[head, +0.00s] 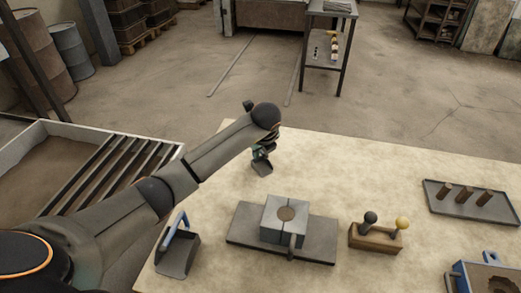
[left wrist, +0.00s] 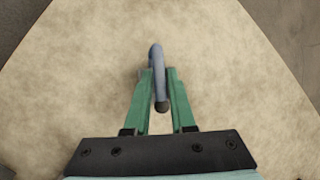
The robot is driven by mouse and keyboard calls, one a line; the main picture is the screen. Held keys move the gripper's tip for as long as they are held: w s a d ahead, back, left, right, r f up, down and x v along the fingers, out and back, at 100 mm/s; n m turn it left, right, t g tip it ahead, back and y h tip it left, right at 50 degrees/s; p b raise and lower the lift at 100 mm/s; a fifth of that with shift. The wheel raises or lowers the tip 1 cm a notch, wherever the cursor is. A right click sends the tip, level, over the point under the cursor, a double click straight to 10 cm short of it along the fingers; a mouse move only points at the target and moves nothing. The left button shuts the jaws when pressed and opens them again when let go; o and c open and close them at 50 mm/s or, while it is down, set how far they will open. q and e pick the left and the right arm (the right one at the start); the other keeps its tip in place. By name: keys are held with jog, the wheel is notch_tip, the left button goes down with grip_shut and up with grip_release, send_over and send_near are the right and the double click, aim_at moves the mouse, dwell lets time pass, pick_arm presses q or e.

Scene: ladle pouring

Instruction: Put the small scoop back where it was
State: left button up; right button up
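My left gripper (head: 261,152) is above the table's far left part, pointing down. In the left wrist view its green fingers (left wrist: 160,98) are shut on the blue-grey handle of the small scoop (left wrist: 156,58). In the head view the dark grey pan of the small scoop (head: 262,168) shows just below the fingers. I cannot tell whether it touches the table. A larger scoop (head: 177,257) with a blue handle lies at the table's left edge, under my arm. My right gripper is not in view.
On the pale table (head: 350,165), a grey block mould (head: 271,233) sits on a dark plate (head: 318,247). Right of it are a wooden stand (head: 374,238) with two knobs, a tray (head: 435,190) of brown cylinders, and a blue-edged box (head: 465,275). A slatted sand bin (head: 35,140) is left.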

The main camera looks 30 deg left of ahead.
pick_arm(q)
jog(key=o, duration=0.3)
jog(key=shift+r, duration=0.1)
jog(key=shift+r, duration=0.2)
jog(key=v, duration=1.1)
jog(key=shift+s+r, duration=0.25)
jog(key=shift+r, duration=0.05)
jog(key=shift+d, duration=0.1)
